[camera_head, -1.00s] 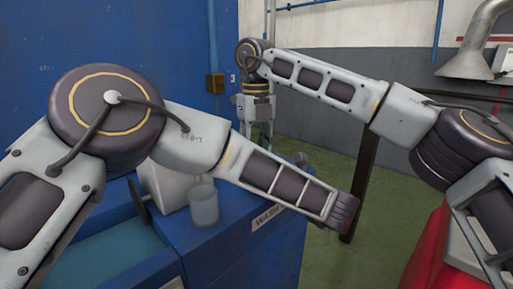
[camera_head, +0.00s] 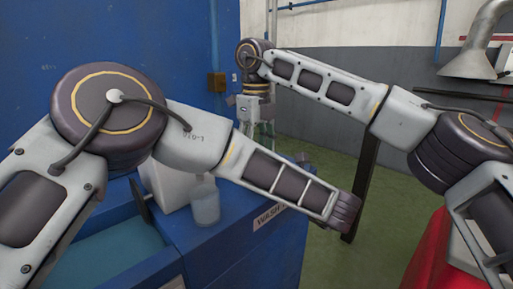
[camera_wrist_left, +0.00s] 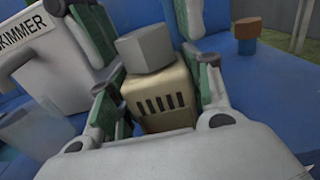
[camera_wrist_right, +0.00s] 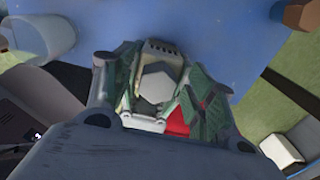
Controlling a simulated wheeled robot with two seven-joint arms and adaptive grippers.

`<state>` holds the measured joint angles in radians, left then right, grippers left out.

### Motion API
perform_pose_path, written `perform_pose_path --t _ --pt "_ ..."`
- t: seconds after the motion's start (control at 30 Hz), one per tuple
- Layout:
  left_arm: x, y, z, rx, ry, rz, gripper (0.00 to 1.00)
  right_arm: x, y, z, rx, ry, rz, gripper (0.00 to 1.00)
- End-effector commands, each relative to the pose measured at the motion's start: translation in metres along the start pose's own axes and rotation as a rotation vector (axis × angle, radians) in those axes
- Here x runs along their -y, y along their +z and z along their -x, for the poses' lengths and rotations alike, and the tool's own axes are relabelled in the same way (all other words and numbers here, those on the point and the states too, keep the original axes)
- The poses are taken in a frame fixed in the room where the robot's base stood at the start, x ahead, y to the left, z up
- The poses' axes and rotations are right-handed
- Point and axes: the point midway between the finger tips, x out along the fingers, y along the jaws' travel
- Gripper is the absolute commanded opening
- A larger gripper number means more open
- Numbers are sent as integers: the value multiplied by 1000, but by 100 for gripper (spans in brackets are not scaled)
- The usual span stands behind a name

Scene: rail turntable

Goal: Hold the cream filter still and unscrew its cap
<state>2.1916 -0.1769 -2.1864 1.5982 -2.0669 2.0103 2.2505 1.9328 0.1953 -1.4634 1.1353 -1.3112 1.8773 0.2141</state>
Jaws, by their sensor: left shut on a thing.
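The cream filter (camera_wrist_left: 168,102), a cream block with dark slots, is between the green-padded fingers of my left gripper (camera_wrist_left: 162,95), which is shut on it. Its grey cap (camera_wrist_left: 146,49) sits on top. The right wrist view shows the cap (camera_wrist_right: 156,83) from above, with a cream edge of the filter (camera_wrist_right: 157,50) behind it. My right gripper (camera_wrist_right: 157,90) has its green fingers on either side of the cap and looks open, with small gaps. In the head view the filter is hidden behind my left forearm, and my right wrist hangs beyond it.
A white box labelled SKIMMER (camera_wrist_left: 50,55) stands beside the filter on the blue surface (camera_wrist_left: 285,75). A blue post with a brown top (camera_wrist_left: 257,35) is at the right. A translucent cup (camera_head: 205,205) stands near the front edge of the blue bench (camera_head: 225,245).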

Motion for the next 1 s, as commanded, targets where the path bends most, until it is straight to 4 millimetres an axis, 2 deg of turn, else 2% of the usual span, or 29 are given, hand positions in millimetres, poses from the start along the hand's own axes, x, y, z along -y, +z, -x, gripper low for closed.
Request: perform_pose_path --t 0.2,0.27,0.63,1.0 --pt "0 0 0 0 0 0 7 0 0 1 2 0 -1 60" --pt "0 0 0 0 0 0 7 0 0 1 2 0 -1 64" --pt "0 0 0 0 0 0 7 0 0 3 3 0 -2 64" --pt "0 0 0 0 1 0 7 0 0 23 4 -1 -1 64"
